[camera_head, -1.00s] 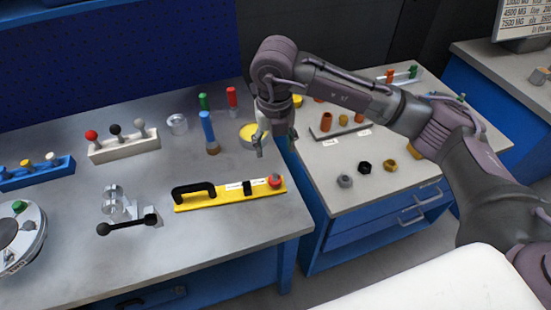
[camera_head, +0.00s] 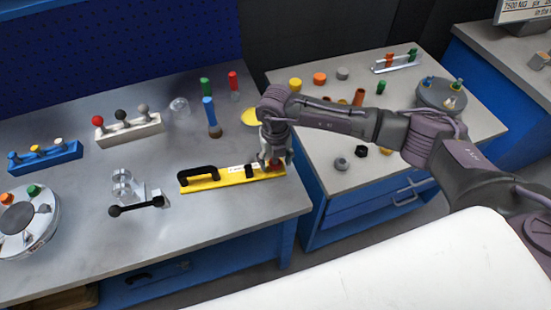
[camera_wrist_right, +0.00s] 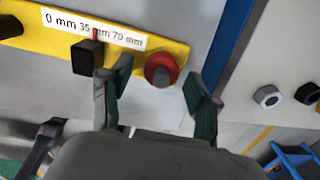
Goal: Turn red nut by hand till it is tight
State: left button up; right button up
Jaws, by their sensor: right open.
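The red nut (camera_wrist_right: 161,60) is a round red ring around a grey stud at the right end of a yellow bar (camera_head: 220,180). In the right wrist view it lies between the two spread fingers of my right gripper (camera_wrist_right: 160,80), with a gap on each side. In the head view my right gripper (camera_head: 274,157) points down over that end of the bar and mostly hides the nut. The bar carries a white scale strip (camera_wrist_right: 95,28) with a red mark, a black block (camera_wrist_right: 88,57) and a black handle (camera_head: 198,172). My left gripper is not in view.
A clear part with a black lever (camera_head: 135,208) stands left of the bar. Blue (camera_head: 208,112), green and red upright pieces and a yellow disc (camera_head: 250,116) stand behind it. A gap separates this table from the right-hand cabinet (camera_head: 335,185), which holds loose nuts.

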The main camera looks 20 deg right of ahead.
jog(key=shift+f, duration=0.35)
jog(key=c, duration=1.2)
jog(key=shift+o, duration=0.2)
jog(key=shift+r+m, duration=0.1)
jog(key=shift+m, duration=0.7)
jog(key=o, duration=1.2)
jog(key=shift+c, duration=0.2)
